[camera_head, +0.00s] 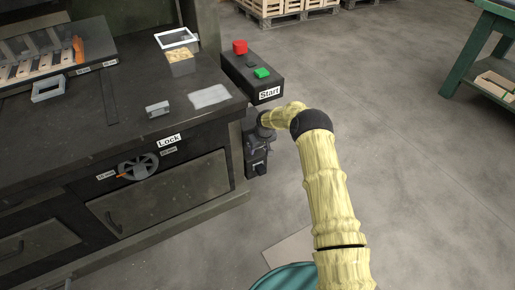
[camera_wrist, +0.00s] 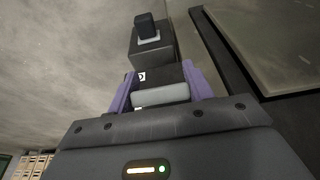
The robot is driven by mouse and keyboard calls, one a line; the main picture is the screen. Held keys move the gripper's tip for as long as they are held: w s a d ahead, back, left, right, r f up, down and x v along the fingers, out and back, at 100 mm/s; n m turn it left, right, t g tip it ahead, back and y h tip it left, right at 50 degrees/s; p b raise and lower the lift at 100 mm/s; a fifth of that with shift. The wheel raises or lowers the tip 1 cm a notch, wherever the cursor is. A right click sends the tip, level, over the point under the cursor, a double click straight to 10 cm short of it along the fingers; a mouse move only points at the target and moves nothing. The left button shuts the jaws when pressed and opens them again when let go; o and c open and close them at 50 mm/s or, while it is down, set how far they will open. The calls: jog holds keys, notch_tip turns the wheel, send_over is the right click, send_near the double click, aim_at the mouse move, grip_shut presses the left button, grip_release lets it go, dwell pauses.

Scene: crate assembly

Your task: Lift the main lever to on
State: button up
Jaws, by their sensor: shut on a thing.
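The main lever's dark switch box (camera_head: 256,160) hangs on the right end of the workbench, below its top. In the wrist view the dark box (camera_wrist: 152,52) with a black knob (camera_wrist: 146,25) lies beyond my fingers. My gripper (camera_wrist: 160,82) has two purple fingers, one on each side of a light grey bar (camera_wrist: 161,95), which looks like the main lever's handle. The fingers are shut on it. In the head view my gripper (camera_head: 256,128) is small and dark at the switch box, partly hidden by my arm. The lever's exact angle cannot be told.
The workbench top (camera_head: 125,115) holds a grey bin (camera_head: 180,62) and small metal parts. A Start box (camera_head: 252,75) with red and green buttons sits at its right edge. A Lock wheel (camera_head: 138,166) is on the front. Open floor (camera_head: 410,150) lies to the right.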

jog(key=shift+a, duration=0.1)
jog(key=o, duration=1.4)
jog(key=shift+r, duration=0.1)
jog(key=p+v, duration=0.3)
jog(key=v, duration=0.8)
jog(key=shift+s+r, duration=0.2)
jog(key=shift+r, duration=0.15)
